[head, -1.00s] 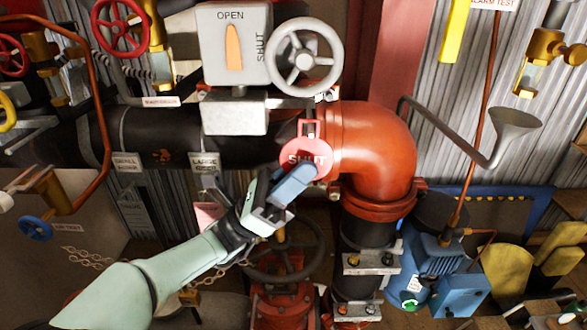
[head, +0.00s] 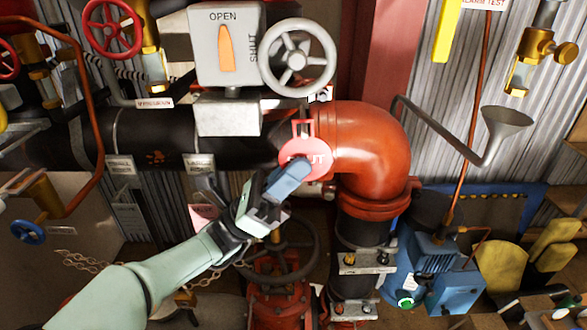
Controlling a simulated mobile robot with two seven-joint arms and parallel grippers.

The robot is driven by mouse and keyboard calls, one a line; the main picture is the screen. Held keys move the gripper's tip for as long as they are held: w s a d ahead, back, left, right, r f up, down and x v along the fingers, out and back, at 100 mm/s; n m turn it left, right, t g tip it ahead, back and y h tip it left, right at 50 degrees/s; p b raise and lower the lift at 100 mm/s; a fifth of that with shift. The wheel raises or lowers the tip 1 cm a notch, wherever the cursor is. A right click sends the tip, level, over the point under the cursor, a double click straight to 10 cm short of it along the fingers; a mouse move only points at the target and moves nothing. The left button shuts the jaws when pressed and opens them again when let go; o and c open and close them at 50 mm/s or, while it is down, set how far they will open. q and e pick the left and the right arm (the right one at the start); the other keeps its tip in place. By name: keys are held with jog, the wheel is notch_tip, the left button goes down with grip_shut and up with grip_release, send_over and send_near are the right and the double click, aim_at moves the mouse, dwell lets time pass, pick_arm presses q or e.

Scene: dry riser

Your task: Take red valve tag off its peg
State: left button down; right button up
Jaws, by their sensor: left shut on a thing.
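The red valve tag (head: 317,157) is a round red disc with white lettering. It hangs by a red loop in front of the black pipe, beside the orange-red elbow. My left gripper (head: 294,172) reaches up from the lower left. Its blue fingers are shut on the tag's lower left part and cover some of the lettering. The loop (head: 303,129) still shows at the top of the tag, near the pipe fitting. The peg itself is hard to make out. My right gripper is not in view.
Above the tag are a grey OPEN/SHUT box (head: 226,45) and a grey handwheel (head: 298,58). The orange-red elbow (head: 372,150) stands close on the right. A red valve with a dark handwheel (head: 280,285) lies below my gripper. A grey funnel (head: 506,121) is farther right.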

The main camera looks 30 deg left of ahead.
pick_arm(q)
jog(key=shift+r, duration=0.25)
jog(key=s+d+b, duration=0.1)
jog(key=s+d, duration=0.2)
jog(key=s, duration=0.3)
jog(key=shift+d, duration=0.3)
dwell(0.8)
